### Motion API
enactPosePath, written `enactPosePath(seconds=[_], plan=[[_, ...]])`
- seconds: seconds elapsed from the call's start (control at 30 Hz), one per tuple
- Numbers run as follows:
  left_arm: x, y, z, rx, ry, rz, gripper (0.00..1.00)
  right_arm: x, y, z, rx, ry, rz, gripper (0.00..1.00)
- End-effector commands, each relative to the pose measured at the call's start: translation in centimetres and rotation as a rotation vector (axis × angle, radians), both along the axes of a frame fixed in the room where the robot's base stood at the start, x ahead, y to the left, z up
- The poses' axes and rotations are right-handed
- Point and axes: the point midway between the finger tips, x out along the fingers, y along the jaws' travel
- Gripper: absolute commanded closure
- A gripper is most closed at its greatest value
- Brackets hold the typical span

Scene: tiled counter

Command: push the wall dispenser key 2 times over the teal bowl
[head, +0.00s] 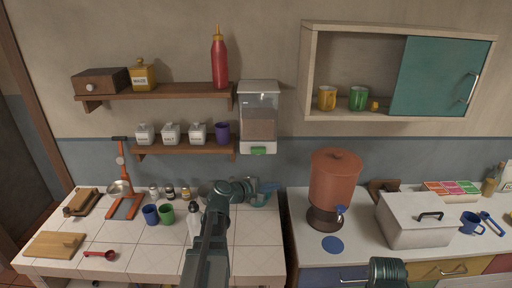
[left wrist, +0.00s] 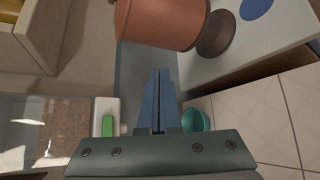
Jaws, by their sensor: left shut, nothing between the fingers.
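The wall dispenser (head: 260,100) is a white-framed box with a clear window and brown contents. Its green key (head: 258,151) is at the bottom front; the key also shows in the left wrist view (left wrist: 107,126). The teal bowl (head: 262,202) stands on the tiled counter below the dispenser, partly hidden by my left gripper in the head view. It shows at the right of the fingers in the left wrist view (left wrist: 195,121). My left gripper (head: 272,186) is shut and empty, below the key and apart from it.
A terracotta drink dispenser (head: 334,180) stands on the right counter beside a gap. A white box (head: 414,220) is farther right. Shelves (head: 160,92) with jars hang left of the wall dispenser. A blue cup (head: 150,214) and green cup (head: 167,212) stand left of my arm.

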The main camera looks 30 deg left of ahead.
Motion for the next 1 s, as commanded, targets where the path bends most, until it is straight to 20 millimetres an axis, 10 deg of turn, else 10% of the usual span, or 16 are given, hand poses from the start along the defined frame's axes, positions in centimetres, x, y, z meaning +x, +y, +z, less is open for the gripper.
enactPosePath(seconds=[0.3, 1.0], plan=[[-0.3, 6.0, 3.6, -0.141, -0.066, 0.160, 1.00, 0.0, 0.0, 1.4, 0.000, 0.000, 0.000, 0.50], [0.4, 6.9, 3.8, -0.154, -0.072, 0.172, 1.00, 0.0, 0.0, 1.5, 0.000, 0.000, 0.000, 0.50]])
